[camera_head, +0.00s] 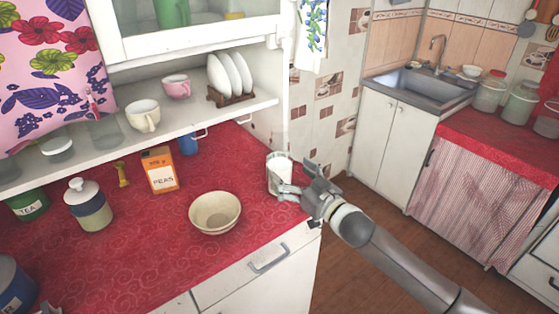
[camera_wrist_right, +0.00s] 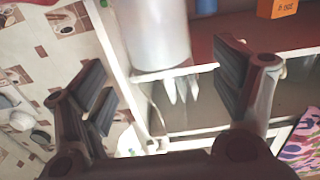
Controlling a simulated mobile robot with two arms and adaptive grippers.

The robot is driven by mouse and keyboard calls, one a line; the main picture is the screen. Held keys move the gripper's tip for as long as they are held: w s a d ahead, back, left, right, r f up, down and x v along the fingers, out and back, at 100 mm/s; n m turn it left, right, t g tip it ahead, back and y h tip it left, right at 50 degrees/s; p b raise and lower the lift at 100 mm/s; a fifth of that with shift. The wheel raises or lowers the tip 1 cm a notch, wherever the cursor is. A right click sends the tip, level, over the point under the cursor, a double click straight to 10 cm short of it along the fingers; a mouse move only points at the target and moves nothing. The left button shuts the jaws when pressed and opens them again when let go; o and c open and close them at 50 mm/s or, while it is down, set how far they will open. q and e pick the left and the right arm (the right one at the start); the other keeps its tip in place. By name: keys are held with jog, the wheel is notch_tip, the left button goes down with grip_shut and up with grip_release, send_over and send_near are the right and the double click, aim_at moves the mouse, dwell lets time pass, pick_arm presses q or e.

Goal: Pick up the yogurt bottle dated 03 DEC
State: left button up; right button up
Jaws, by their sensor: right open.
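A white bottle or jar (camera_head: 277,168) stands on the red counter (camera_head: 240,248) near its right end; no date on it is readable. My right gripper (camera_head: 288,190) is open at its front right side and partly covers its lower part. In the right wrist view the pale, smooth cylinder (camera_wrist_right: 158,32) lies just beyond and between the two spread fingers (camera_wrist_right: 163,76), with no visible grip on it. Whether a finger touches it I cannot tell. My left gripper is out of view.
A cream bowl (camera_head: 215,213), an orange PEAS box (camera_head: 160,170), a blue mug (camera_head: 190,143) and a lidded jar (camera_head: 88,205) stand to the left. A shelf (camera_head: 180,126) with cups and a plate rack (camera_head: 232,97) overhangs the back. Counter between bowl and bottle is clear.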

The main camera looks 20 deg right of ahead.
aim_at(280, 163)
jog(key=shift+w+a+r, duration=0.15)
jog(key=shift+w, duration=0.25)
jog(key=shift+p+x, duration=0.95)
jog(key=shift+x, duration=1.4)
jog(key=c, duration=1.6)
jog(key=shift+r, duration=0.15)
